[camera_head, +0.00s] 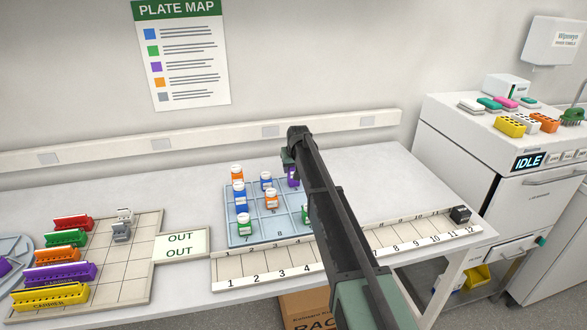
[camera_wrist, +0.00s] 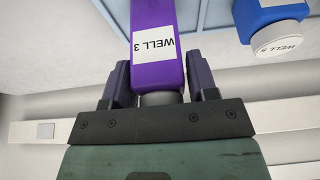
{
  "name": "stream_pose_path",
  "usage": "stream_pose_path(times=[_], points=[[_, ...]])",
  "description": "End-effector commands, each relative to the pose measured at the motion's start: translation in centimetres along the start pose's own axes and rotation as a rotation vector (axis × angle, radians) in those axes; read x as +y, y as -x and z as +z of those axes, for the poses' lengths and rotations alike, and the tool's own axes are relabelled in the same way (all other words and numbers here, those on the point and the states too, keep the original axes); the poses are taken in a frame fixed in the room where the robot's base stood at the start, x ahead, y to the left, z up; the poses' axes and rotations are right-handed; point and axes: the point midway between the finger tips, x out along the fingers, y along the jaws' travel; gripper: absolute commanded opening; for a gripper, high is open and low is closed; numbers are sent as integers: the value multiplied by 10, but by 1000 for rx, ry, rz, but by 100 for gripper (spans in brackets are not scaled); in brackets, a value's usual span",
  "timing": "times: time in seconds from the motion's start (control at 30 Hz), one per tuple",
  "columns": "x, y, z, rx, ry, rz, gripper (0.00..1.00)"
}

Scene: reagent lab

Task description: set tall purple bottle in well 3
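The tall purple bottle, labelled "WELL 3", fills the top middle of the wrist view (camera_wrist: 155,20), with its grey cap towards my gripper (camera_wrist: 160,85). The gripper's two dark fingers close against the bottle's sides near the cap. In the head view, part of the purple bottle (camera_head: 293,178) shows at the back right of the blue rack (camera_head: 262,236), half hidden by my arm. Its base is hidden, so I cannot tell whether it is lifted. Well 3 (camera_head: 277,257) is an empty cell in the front numbered strip.
Blue, orange and green bottles stand in the rack; one blue bottle (camera_wrist: 278,25) is near my gripper. A dark block (camera_head: 460,215) sits at the strip's right end. Coloured carriers (camera_head: 55,273) and the OUT pad (camera_head: 181,245) lie left.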

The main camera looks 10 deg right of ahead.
Motion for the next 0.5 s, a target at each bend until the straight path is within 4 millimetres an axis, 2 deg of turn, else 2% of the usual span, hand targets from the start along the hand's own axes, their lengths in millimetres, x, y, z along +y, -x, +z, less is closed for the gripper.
stream_pose_path(times=[0.03, 0.1, 0.37, 0.5], points=[[0, 0, 0, 0, 0, 0, 61], [0, 0, 0, 0, 0, 0, 70], [0, 2, -1, 0, 0, 0, 70], [0, 16, -3, 0, 0, 0, 70]])
